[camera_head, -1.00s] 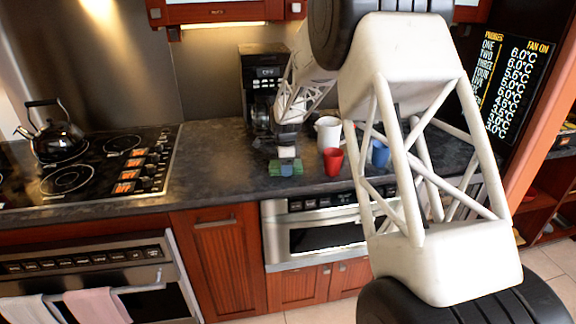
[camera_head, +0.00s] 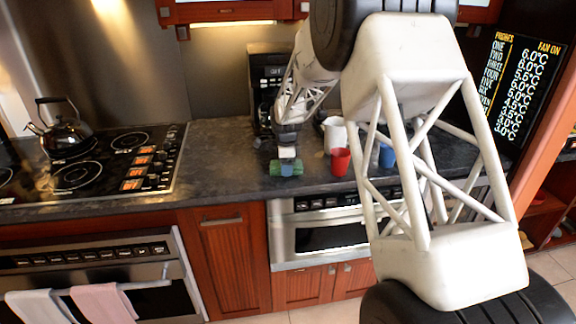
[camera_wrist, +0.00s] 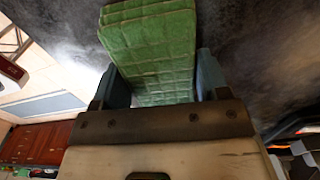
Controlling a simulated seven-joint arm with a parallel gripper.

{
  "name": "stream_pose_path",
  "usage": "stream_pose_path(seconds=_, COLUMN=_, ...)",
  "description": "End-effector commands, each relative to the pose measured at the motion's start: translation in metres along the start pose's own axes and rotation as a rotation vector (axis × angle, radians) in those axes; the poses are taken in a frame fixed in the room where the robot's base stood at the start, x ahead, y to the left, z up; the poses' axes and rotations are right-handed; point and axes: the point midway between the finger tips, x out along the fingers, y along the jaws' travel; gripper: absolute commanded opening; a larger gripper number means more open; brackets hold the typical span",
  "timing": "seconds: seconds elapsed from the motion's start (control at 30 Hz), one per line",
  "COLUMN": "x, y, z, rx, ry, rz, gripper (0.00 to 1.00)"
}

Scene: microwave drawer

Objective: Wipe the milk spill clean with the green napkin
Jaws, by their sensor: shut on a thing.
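The green napkin (camera_head: 275,169) is at the front part of the dark countertop, left of the red cup. My gripper (camera_head: 287,168) is shut on it, with the blue-grey fingers on either side. In the wrist view the quilted napkin (camera_wrist: 150,45) extends forward from between the fingers of my gripper (camera_wrist: 165,88). It looks low over the counter or touching it; I cannot tell which. I cannot make out the milk spill for certain. A pale sheen left of the napkin in the wrist view may be milk or reflected light.
A red cup (camera_head: 340,162), a white pitcher (camera_head: 334,134) and a blue cup (camera_head: 387,156) stand right of my gripper. A black coffee maker (camera_head: 262,85) stands behind it. The countertop (camera_head: 225,160) is clear to the left, up to the stove (camera_head: 100,165) with a kettle (camera_head: 66,134).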

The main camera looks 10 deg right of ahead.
Motion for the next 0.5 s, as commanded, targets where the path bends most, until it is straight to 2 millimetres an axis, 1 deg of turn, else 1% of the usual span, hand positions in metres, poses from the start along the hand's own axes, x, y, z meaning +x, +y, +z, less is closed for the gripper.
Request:
stream_pose_path(seconds=0.27, x=0.002, y=0.001, z=0.001, rx=-0.001, ry=0.000, rz=0.002, gripper=0.38)
stream_pose_path(seconds=0.5, x=0.001, y=0.002, z=0.011, rx=-0.002, ry=0.000, rz=0.003, gripper=0.38)
